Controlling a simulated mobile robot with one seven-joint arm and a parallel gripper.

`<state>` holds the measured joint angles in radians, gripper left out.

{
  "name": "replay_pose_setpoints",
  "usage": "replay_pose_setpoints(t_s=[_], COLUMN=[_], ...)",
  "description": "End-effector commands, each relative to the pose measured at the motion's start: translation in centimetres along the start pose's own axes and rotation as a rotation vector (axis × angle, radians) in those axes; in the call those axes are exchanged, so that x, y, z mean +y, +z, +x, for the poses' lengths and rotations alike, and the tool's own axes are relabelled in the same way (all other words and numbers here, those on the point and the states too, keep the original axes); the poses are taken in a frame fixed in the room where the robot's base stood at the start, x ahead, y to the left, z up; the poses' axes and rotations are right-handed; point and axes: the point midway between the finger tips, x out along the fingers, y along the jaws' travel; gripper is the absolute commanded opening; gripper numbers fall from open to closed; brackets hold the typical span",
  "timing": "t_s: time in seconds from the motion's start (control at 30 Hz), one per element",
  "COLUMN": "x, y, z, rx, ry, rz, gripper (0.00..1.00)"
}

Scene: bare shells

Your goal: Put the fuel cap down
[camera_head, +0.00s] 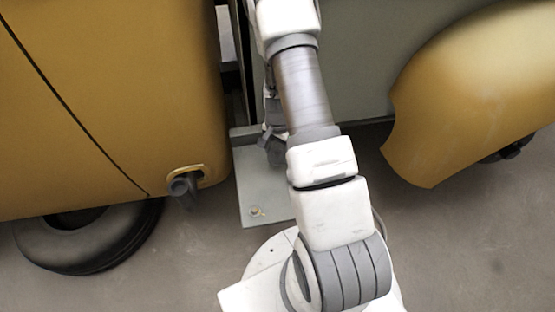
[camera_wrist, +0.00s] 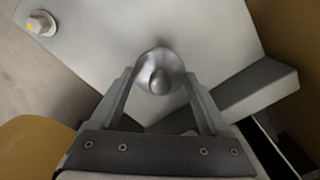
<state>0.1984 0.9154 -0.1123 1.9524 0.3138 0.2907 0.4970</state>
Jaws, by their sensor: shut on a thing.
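The fuel cap (camera_wrist: 160,72) is a round silver metal piece with a raised knob in its middle. In the wrist view it sits between the two fingers of my gripper (camera_wrist: 160,82), which is shut on it. Behind it is a flat grey plate (camera_wrist: 95,45); I cannot tell whether the cap touches it. In the head view my gripper (camera_head: 272,150) is partly hidden by my arm, over the back part of the grey plate (camera_head: 258,180), and the cap is not visible there.
A dark filler pipe (camera_head: 182,186) juts from the yellow vehicle body (camera_head: 110,90) left of the plate. A bolt (camera_head: 256,211) stands near the plate's front edge. A grey raised bar (camera_wrist: 245,92) lies right of the cap. A yellow fender (camera_head: 470,80) is at right.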

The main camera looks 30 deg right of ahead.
Motion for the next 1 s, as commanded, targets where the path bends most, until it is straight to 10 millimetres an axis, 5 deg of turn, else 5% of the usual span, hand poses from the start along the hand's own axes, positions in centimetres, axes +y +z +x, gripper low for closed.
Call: replay_pose_setpoints(t_s=[0.3, 0.67, 0.7, 0.8, 1.0], x=[0.0, 0.0, 0.0, 0.0, 0.0], y=[0.0, 0.0, 0.0, 0.0, 0.0], z=[4.0, 4.3, 4.2, 4.2, 4.1], rx=[-0.001, 0.0, 0.0, 0.0, 0.0], ry=[0.0, 0.0, -0.001, 0.0, 0.0], rz=[0.0, 0.0, 0.0, 0.0, 0.0], gripper=[0.28, 0.27, 0.85, 1.0, 1.0])
